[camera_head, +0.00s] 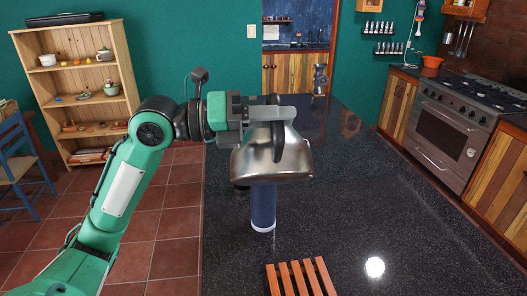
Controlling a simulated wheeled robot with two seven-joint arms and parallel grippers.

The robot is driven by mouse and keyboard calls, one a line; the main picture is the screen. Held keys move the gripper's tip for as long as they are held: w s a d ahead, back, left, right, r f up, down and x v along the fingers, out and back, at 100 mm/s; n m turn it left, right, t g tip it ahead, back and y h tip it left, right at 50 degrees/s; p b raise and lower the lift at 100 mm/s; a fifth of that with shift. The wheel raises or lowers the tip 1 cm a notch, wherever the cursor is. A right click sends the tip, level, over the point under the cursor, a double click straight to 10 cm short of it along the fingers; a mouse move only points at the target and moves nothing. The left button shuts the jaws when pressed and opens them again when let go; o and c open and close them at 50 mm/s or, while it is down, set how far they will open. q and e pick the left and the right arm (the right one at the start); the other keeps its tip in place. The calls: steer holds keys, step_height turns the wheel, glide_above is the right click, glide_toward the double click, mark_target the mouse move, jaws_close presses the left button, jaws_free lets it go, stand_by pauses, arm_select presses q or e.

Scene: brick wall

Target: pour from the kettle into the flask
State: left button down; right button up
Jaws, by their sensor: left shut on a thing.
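The kettle (262,163) is shiny metal with a dark handle. It is in the middle of the head view, above the dark countertop. My left gripper (278,114) comes in from the left and is shut on the kettle at its handle. The flask (263,208) is a dark blue cylinder with a pale base ring, upright on the countertop. The kettle's body hides the flask's top, so I cannot tell whether the spout lines up with its mouth. No liquid shows. My right gripper is not in view.
A slatted wooden trivet (286,280) lies empty at the front of the black countertop (420,240). A bright white round spot, perhaps a reflection, is right of it. A metal item (320,80) stands at the counter's far end. The counter's right side is clear.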

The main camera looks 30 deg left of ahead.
mark_target(269, 97)
arm_select(q)
steer(key=shift+w+a+r+n+p, duration=0.4)
steer(key=shift+w+r+p, duration=0.2)
steer(key=shift+p, duration=0.6)
steer(key=shift+w+a+r+n+p, duration=0.3)
steer(key=shift+w+r+n+p, duration=0.25)
steer(key=shift+p, duration=0.65)
stand_by(2.3)
